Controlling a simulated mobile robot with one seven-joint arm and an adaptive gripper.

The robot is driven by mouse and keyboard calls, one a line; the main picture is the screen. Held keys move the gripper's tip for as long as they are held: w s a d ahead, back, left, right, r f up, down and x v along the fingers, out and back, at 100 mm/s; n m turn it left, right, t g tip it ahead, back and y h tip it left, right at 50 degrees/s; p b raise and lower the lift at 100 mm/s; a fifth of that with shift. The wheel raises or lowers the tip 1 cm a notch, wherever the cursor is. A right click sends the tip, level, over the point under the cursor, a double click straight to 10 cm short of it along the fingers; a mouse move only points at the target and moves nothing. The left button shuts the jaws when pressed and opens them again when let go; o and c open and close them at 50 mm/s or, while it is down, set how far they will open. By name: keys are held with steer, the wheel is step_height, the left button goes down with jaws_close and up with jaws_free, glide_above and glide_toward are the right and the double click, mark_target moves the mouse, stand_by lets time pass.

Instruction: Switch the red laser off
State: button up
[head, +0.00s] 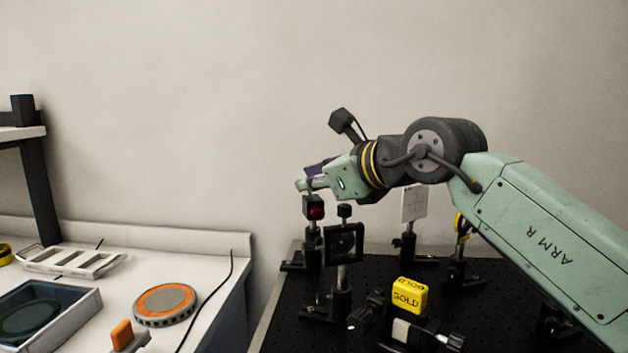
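A small black post-mounted block with a red face (314,208), which looks like the red laser, stands at the left edge of the black optical breadboard (272,326). My arm reaches in from the right. My gripper (303,185) is just above the top of this block, with its tips pointing left and close to it. I cannot tell whether the tips touch the block. The finger gap is not clear from this side. Any switch on the block is too small or hidden to make out.
A black framed optic (343,243) stands close in front of the block. A yellow cube marked GOLD (410,295), a white target card (414,204) and other mounts stand on the breadboard. A white bench (198,243) at left holds an orange-topped disc (164,303) and a tray (90,302).

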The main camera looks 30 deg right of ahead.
steer(key=o, duration=0.3)
steer(key=v, duration=0.7)
steer(key=shift+s, duration=0.25)
steer(key=shift+r, duration=0.1)
stand_by(0.3)
